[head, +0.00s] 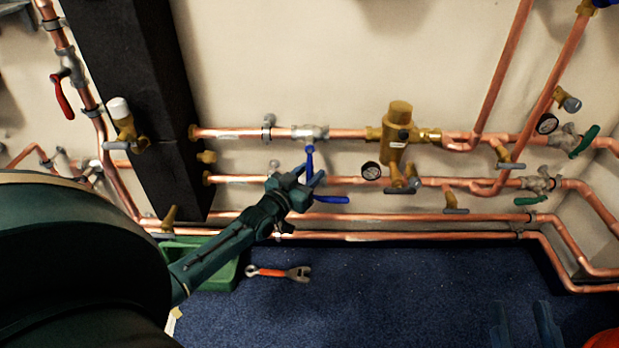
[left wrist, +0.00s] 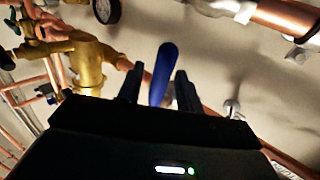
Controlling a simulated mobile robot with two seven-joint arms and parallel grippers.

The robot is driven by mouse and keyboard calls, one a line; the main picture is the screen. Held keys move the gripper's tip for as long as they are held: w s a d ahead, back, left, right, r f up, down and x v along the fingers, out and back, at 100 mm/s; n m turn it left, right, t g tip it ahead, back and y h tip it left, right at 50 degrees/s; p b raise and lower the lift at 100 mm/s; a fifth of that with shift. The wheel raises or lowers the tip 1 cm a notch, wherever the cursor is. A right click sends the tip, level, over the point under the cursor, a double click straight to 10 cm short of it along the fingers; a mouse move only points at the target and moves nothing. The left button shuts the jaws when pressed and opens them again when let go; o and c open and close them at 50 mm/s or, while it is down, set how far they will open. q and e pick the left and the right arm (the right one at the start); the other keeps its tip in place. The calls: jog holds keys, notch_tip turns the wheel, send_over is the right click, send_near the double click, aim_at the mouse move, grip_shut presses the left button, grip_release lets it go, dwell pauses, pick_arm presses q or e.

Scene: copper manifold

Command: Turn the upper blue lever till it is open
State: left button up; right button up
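The upper blue lever (head: 309,163) hangs down from its silver valve (head: 308,133) on the upper copper pipe, across the pipe's line. My left gripper (head: 313,179) is at the lever's lower end. In the left wrist view, the blue lever (left wrist: 163,74) stands between the two dark fingers (left wrist: 158,88), with a gap showing beside it, so the gripper looks open around it. A lower blue lever (head: 331,200) points right, roughly along the lower pipe, just below my left gripper. Two dark fingers of my right gripper (head: 524,325) show at the bottom right, apart and empty.
A brass valve body (head: 396,135) and a pressure gauge (head: 371,171) are right of the levers. A black column (head: 150,90) stands left. A green crate (head: 222,277) and an orange-handled wrench (head: 280,273) are on the blue floor. Green levers (head: 584,141) are far right.

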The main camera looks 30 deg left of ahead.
pick_arm(q)
jog(key=shift+w, duration=0.25)
grip_shut()
dwell(0.5)
